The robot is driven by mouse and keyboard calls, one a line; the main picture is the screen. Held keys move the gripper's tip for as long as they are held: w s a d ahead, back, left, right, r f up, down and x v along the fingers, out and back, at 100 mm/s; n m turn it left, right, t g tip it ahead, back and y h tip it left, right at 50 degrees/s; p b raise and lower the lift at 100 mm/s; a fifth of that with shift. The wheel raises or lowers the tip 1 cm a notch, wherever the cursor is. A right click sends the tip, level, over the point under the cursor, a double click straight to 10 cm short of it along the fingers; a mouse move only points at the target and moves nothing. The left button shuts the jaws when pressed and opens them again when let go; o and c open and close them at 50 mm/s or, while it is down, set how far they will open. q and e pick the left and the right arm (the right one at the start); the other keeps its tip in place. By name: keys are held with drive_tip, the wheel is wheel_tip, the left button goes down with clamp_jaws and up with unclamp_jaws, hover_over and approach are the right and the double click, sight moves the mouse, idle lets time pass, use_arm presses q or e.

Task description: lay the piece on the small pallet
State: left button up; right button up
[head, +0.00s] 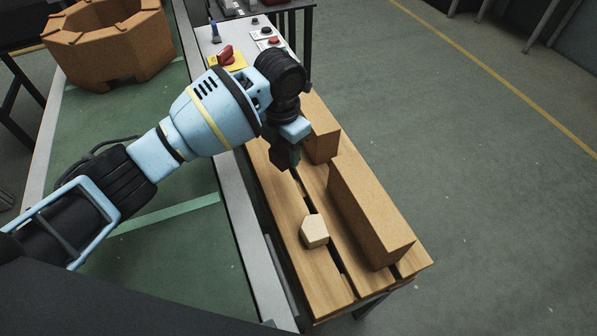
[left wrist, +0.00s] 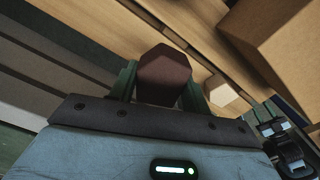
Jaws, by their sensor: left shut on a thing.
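My left gripper (head: 290,157) is above the far half of the small wooden pallet (head: 322,287), pointing down. In the left wrist view its green fingers (left wrist: 160,88) are shut on a dark reddish-brown piece (left wrist: 165,72) with a faceted, hexagon-like end. In the head view the piece is a small dark shape (head: 279,155), partly hidden by the gripper. I cannot tell whether it touches the slats. A pale cream block (head: 314,231) lies on the pallet's nearer part; it also shows in the left wrist view (left wrist: 220,92). My right gripper is not in view.
A long brown block (head: 365,210) stands along the pallet's right side, with a shorter brown block (head: 322,143) behind it. A control panel (head: 226,54) with a red switch lies beyond the pallet. A big brown ring-shaped part (head: 110,50) stands at upper left. The pallet's near end is bare.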

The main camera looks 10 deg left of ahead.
sight(284, 148)
use_arm(q)
drive_tip(key=shift+f+b, duration=0.3)
drive_tip(key=shift+f, duration=3.75)
drive_tip(key=shift+f, duration=0.2)
drive_tip(key=o, duration=1)
drive_tip(key=shift+r, duration=0.15)
wheel_tip(284, 148, up, 12)
drive_tip(key=shift+r+p, duration=0.1)
drive_tip(key=shift+p, duration=0.45)
